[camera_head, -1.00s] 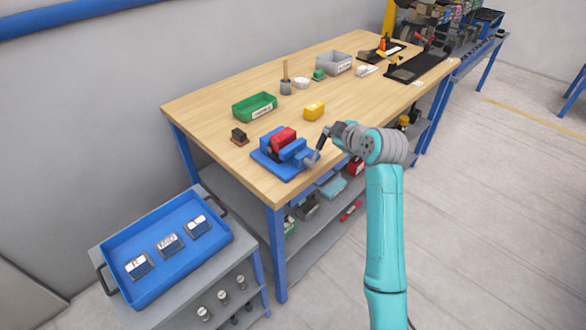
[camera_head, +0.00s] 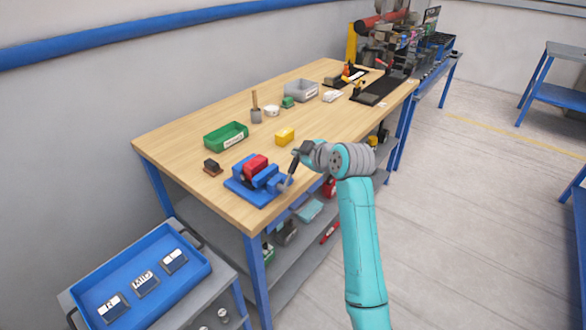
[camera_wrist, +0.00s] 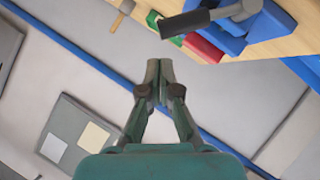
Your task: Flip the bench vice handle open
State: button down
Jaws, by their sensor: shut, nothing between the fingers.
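The blue bench vice (camera_head: 258,180) stands near the front left corner of the workbench, with a red part clamped in its jaws. It also shows upside down at the top of the wrist view (camera_wrist: 232,28). The vice handle is a dark bar (camera_wrist: 186,22) on a grey screw end, at the vice's right end in the head view. My gripper (camera_wrist: 158,70) is shut and empty, its fingertips together. In the wrist view the tips lie below the handle bar with a gap in the picture. In the head view my gripper (camera_head: 291,172) is beside the handle, and contact is unclear.
The wooden workbench (camera_head: 180,120) holds a green bin (camera_head: 225,137), a yellow block (camera_head: 285,136), a grey bin (camera_head: 301,91) and a small dark block (camera_head: 212,167). A blue tray (camera_head: 190,268) stands on a cart at the lower left.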

jog(key=v, duration=1.1)
jog(key=shift+a+r, duration=0.15)
jog(key=shift+a, duration=0.2)
jog(key=shift+s, duration=0.1)
jog(key=s+d+f+m+t+h, duration=0.1)
jog(key=s+d+f+m, duration=0.2)
jog(key=s+f, duration=0.65)
jog(key=s+d+f+m+t+h, duration=0.1)
jog(key=s+d+f+m+h, duration=0.25)
jog(key=f, duration=1.05)
jog(key=s+d+f+m, duration=0.2)
jog(key=s+f, duration=0.1)
jog(key=s, duration=0.6)
jog(key=s+d+f+m, duration=0.2)
jog(key=s+f, duration=0.1)
jog(key=s, duration=0.5)
jog(key=s+d+r+m+t+h, duration=0.1)
jog(key=s+r, duration=0.3)
jog(key=s, duration=0.9)
jog(key=s+d+r+m, duration=0.2)
jog(key=s+r, duration=0.1)
jog(key=s, duration=1.1)
jog(key=shift+r+m+t+h, duration=0.35)
jog(key=shift+r+t, duration=0.05)
